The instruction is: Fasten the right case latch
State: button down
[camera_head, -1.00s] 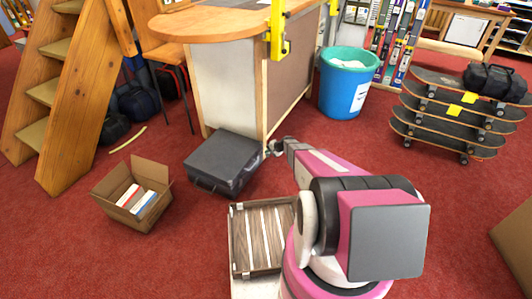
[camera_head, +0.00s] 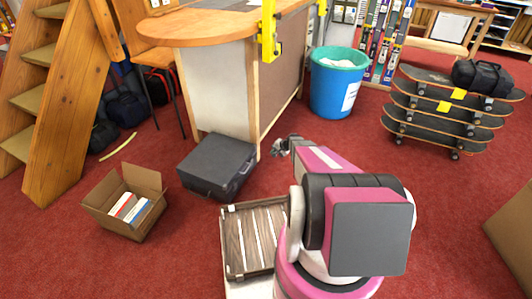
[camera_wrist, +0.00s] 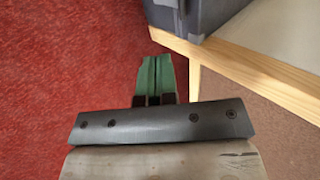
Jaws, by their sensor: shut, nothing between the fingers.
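The dark grey case (camera_head: 216,166) sits closed on the red carpet, left of my gripper and by the foot of the bench. In the wrist view, a corner of the case (camera_wrist: 188,14) shows at the top. Its latches are too small or turned away to make out, so I cannot tell the right latch's state. My gripper (camera_head: 277,148) is shut and empty, a little right of the case and apart from it. In the wrist view its green fingertips (camera_wrist: 155,72) are together, below the case corner.
The bench (camera_head: 222,90) with its wooden edge post stands just behind the case and my gripper. An open cardboard box (camera_head: 128,205) is front left. A slatted crate (camera_head: 250,238) lies near my base. A blue bin (camera_head: 337,85) and stacked skateboards (camera_head: 440,120) are right.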

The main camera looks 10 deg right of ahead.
jog(key=w+a+r+x, duration=0.1)
jog(key=x, duration=1.1)
jog(key=shift+a+r, duration=0.2)
jog(key=shift+r, duration=0.1)
jog(key=shift+w, duration=0.1)
jog(key=shift+w+a+r, duration=0.1)
jog(key=shift+w+a, duration=0.4)
jog(key=shift+a, duration=0.1)
